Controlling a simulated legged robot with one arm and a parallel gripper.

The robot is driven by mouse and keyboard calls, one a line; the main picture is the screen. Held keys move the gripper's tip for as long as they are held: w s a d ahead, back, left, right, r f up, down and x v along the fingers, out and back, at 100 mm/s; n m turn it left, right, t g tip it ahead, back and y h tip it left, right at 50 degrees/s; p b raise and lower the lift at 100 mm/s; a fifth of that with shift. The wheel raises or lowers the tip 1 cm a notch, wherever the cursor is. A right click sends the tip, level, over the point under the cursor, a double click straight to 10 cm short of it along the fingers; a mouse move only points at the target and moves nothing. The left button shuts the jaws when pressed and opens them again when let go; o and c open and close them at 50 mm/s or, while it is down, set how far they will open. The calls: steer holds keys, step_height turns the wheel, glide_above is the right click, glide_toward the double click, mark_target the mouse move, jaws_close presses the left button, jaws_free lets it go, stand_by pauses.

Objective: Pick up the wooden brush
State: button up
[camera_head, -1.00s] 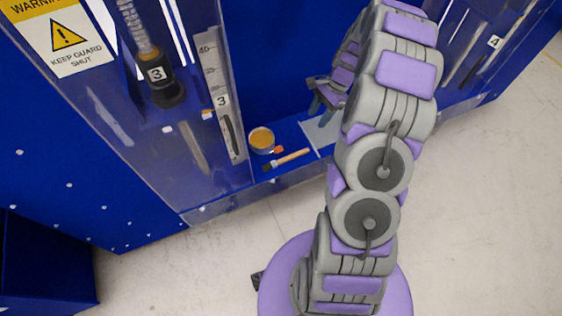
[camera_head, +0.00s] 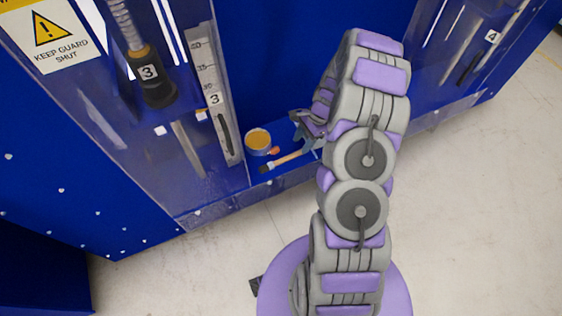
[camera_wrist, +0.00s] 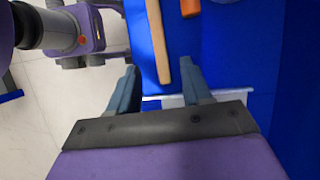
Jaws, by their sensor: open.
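The wooden brush (camera_head: 284,162) lies on the blue ledge, its dark bristle end to the left and its pale wooden handle pointing right toward my gripper. In the wrist view the wooden handle (camera_wrist: 157,38) runs down from the top edge, and its end shows ahead of the space between my fingers. My gripper (camera_wrist: 165,92) is open and empty, with one finger on each side of the handle's line. In the head view my gripper (camera_head: 306,132) is just above the right end of the handle. The bristles are out of the wrist view.
A round tin with orange-brown contents (camera_head: 258,140) stands behind the brush. A small orange object (camera_head: 273,151) lies beside it and shows in the wrist view (camera_wrist: 190,8). A clear guard panel (camera_head: 215,190) and a ruler (camera_head: 213,90) stand left. A pale plate (camera_wrist: 180,99) lies under my fingers.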

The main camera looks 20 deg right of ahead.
mark_target(294, 154)
steer(key=x, duration=0.2)
steer(key=b+x, duration=0.1)
steer(key=x, duration=0.2)
steer(key=shift+w+a+b, duration=0.1)
steer(key=shift+a+b, duration=0.2)
jaws_close()
